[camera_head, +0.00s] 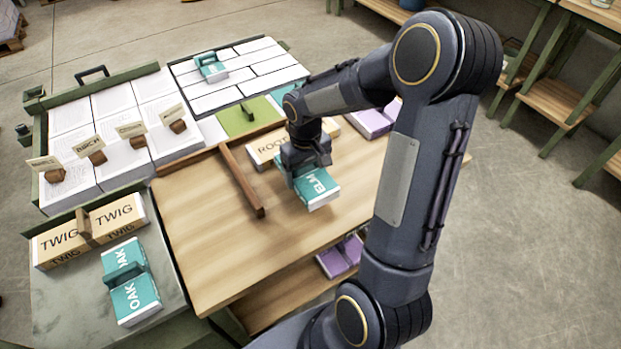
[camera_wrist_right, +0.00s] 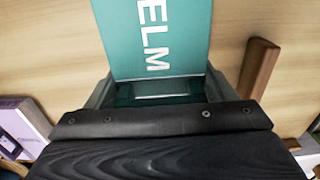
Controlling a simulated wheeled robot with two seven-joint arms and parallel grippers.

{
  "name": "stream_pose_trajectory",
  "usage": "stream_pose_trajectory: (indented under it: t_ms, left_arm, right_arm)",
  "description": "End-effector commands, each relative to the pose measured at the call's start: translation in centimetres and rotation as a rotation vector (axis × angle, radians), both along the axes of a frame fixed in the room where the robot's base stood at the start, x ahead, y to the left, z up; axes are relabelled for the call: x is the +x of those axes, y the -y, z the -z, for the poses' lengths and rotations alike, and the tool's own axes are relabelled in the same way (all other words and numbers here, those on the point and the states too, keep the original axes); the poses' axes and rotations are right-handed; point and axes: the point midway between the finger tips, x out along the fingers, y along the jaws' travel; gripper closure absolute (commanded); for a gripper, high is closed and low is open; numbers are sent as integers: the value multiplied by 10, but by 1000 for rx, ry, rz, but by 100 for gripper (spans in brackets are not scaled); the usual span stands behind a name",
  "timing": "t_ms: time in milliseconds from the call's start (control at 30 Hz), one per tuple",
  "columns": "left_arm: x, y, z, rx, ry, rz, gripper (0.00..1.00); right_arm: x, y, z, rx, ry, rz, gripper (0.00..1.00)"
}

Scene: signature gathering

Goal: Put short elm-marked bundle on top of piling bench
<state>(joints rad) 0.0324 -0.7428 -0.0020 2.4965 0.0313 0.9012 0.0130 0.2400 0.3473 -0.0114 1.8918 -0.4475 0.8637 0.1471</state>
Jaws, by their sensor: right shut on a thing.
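The short teal bundle marked ELM (camera_head: 319,191) is at the wooden bench (camera_head: 205,235), near the middle of its right half. My right gripper (camera_head: 306,170) is shut on it from above, covering its back part. In the right wrist view the teal ELM face (camera_wrist_right: 155,40) runs up from between the jaws, with bench wood around it. I cannot tell whether the bundle touches the bench top or is slightly above it. My left gripper is not in view.
A long cream bundle (camera_head: 264,148) lies just behind the ELM bundle. A wooden bar (camera_head: 241,181) is to its left. Purple bundles (camera_head: 370,122) sit behind and on a lower shelf. TWIG (camera_head: 88,231) and OAK (camera_head: 131,281) bundles lie on the left bench. The bench's front left is clear.

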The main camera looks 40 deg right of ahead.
Motion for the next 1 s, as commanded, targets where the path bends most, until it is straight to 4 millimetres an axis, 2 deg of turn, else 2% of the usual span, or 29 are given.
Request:
stream_pose_trajectory:
  t_ms: [267, 400, 500, 867, 900, 1000]
  left_arm:
    - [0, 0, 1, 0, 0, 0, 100]
    - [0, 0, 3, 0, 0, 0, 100]
    - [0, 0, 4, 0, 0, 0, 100]
    - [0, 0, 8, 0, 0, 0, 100]
    - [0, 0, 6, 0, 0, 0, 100]
    - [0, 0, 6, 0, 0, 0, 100]
  right_arm:
    - [3, 13, 17, 0, -2, 2, 53]
    - [4, 15, 39, 0, -3, -1, 53]
    - [4, 15, 49, 0, 0, 0, 53]
    - [4, 15, 53, 0, 1, 0, 53]
    - [4, 15, 51, 0, 1, 0, 18]
    - [4, 15, 51, 0, 1, 0, 5]
